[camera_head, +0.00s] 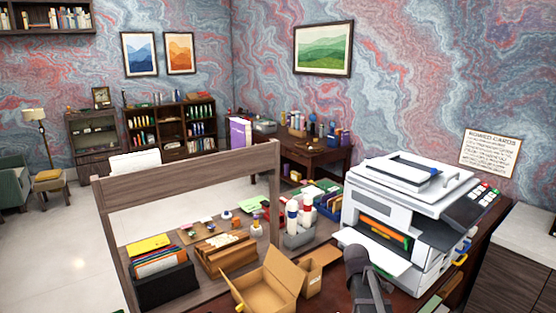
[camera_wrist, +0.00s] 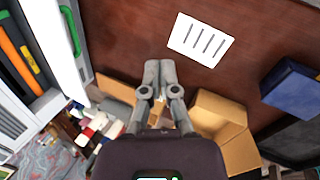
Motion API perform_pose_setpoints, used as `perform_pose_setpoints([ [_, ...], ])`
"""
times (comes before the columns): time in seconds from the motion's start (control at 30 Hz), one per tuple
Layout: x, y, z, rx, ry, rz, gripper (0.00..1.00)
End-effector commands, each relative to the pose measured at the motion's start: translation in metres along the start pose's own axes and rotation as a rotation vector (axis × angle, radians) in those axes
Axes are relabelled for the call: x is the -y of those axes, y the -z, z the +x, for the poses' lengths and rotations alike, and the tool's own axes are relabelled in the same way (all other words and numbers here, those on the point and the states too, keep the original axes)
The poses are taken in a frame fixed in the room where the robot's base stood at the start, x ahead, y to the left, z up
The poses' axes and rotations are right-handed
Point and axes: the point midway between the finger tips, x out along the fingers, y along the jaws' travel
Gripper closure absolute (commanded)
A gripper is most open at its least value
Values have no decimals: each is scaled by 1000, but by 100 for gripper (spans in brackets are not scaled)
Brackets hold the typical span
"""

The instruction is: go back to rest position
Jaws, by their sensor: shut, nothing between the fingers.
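My gripper (camera_wrist: 160,70) shows in the wrist view with its two grey fingers together and nothing between them. It is above the dark red-brown leather desk top (camera_wrist: 130,35). A white card with dark lines (camera_wrist: 201,40) lies on the desk just beyond the fingertips, to the right. In the head view a dark part of my arm rises at the bottom, in front of the printer; the fingers cannot be made out there.
A large white printer (camera_head: 405,200) stands close to my arm, on its right. An open cardboard box (camera_head: 270,288) is to its left, beside a black file holder (camera_head: 165,285). A wooden frame (camera_head: 185,172) rises behind them. A blue box (camera_wrist: 290,88) lies right in the wrist view.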

Motion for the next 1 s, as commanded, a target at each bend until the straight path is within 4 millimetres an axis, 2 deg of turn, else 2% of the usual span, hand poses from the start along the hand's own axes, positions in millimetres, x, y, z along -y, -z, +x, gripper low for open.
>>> perform_pose_setpoints([
  [0.03,19,-4,-3,-6,26,62,100],
  [0.1,40,-6,-6,-11,67,158,100],
  [0.5,150,-21,-31,34,295,666,100],
  [0.7,180,-26,-40,74,361,815,100],
  [1.0,186,-27,-42,88,378,856,100],
])
